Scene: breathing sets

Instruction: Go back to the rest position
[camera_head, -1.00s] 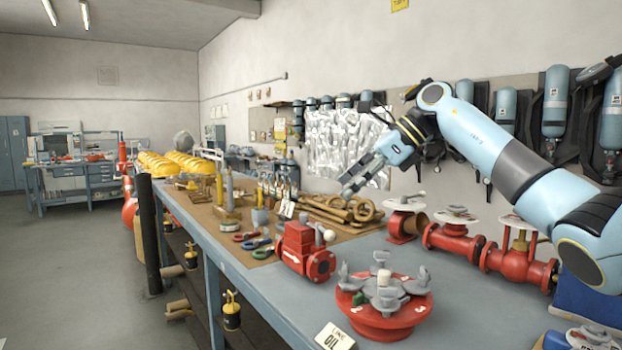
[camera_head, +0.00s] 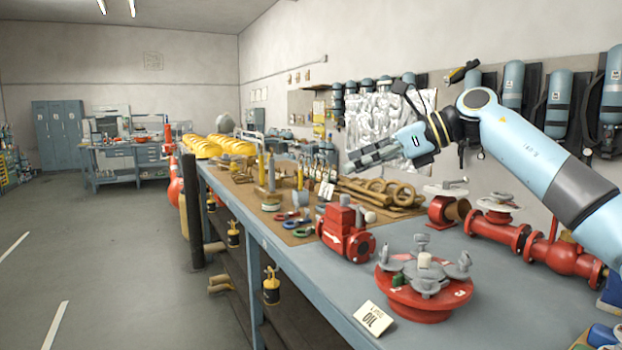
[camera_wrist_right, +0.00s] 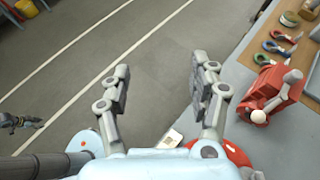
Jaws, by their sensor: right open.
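My right gripper (camera_head: 374,155) is raised above the workbench (camera_head: 300,262), pointing left in the head view. In the right wrist view my right gripper (camera_wrist_right: 158,85) has its two fingers spread wide with nothing between them. Beyond the fingers, that view shows the grey floor (camera_wrist_right: 95,50) with white lines.
A red valve block (camera_head: 345,235) and a red flanged piece with grey clamps (camera_head: 425,290) stand on the bench below the arm. An OIL card (camera_head: 373,318) sits at the front edge. Red pipe valves (camera_head: 500,235) lie at right. The floor at left is clear.

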